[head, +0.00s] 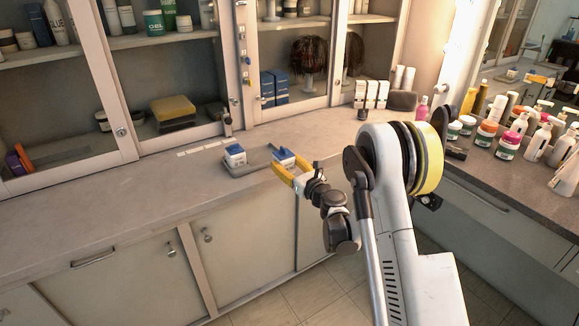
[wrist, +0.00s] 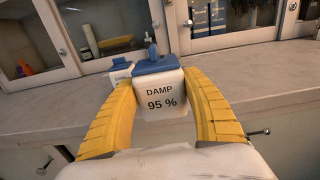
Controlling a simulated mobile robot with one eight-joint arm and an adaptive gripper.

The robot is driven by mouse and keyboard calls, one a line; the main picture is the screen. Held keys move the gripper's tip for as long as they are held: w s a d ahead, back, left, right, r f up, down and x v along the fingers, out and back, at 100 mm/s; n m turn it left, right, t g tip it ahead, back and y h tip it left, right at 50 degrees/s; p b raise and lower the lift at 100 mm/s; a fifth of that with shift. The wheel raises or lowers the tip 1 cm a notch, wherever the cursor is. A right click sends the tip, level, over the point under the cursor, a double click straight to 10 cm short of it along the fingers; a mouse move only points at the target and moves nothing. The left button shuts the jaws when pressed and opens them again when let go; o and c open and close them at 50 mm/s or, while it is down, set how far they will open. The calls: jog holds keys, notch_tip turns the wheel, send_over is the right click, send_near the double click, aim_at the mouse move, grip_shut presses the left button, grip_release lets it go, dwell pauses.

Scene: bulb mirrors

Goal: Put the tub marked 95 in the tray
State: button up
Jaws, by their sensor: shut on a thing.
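The tub marked 95 (wrist: 160,98) is white with a blue lid and reads "DAMP 95 %" in the wrist view. In the head view this tub (head: 284,155) is between the yellow fingers of my gripper (head: 287,168). My gripper is shut on it, one finger on each side (wrist: 160,115). The grey tray (head: 234,169) lies on the counter just left of the held tub. A second white tub with a blue lid (head: 235,156) stands at the tray's left end; it shows behind the held one in the wrist view (wrist: 121,74). I cannot tell whether the held tub touches anything below.
Pale labels (head: 203,147) lie on the counter behind the tray. Glass-door cabinets (head: 180,90) stand along the back. Boxes and bottles (head: 372,95) stand at the back right. The counter (head: 110,185) is mostly clear to the left.

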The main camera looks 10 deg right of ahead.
jog(key=x, duration=0.7)
jog(key=shift+w+a+f, duration=0.1)
jog(key=shift+w+f, duration=0.05)
jog(key=shift+w, duration=0.2)
jog(key=shift+f+x, duration=0.25)
jog(key=shift+x, duration=1.95)
jog(key=shift+f+x, duration=0.2)
jog(key=shift+x, duration=2)
jog(key=shift+f, duration=1)
jog(key=o, duration=1.1)
jog(key=shift+o, duration=0.2)
